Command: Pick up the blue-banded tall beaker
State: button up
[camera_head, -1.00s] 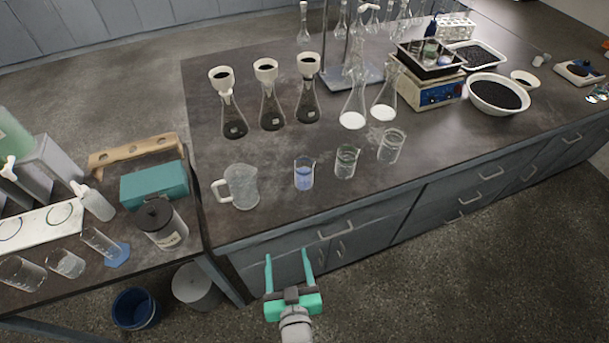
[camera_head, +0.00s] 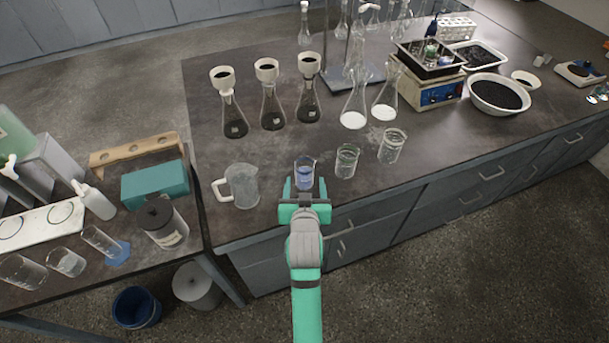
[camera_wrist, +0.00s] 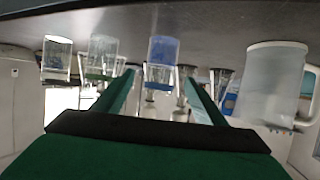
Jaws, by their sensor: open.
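The blue-banded beaker (camera_head: 304,173) is clear glass with blue on its lower part and stands upright near the front edge of the bench. My gripper (camera_head: 305,186) is open and empty in front of it, with its green fingers pointing at it. The fingertips line up with the beaker's left and right sides. In the wrist view, which is upside down, the blue-banded beaker (camera_wrist: 162,62) shows between the two fingers. I cannot tell how far the fingertips reach alongside it. No contact is visible.
A green-marked beaker (camera_head: 347,161) and another glass beaker (camera_head: 391,146) stand to the right. A white-handled pitcher (camera_head: 241,187) stands to the left. Several flasks with dark contents, such as one flask (camera_head: 272,108), stand behind. The bench (camera_head: 270,220) is bare along its front edge.

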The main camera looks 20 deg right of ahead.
aim_at(304, 177)
jog(key=shift+x, duration=3.75)
jog(key=shift+a, duration=0.1)
jog(key=c, duration=1.3)
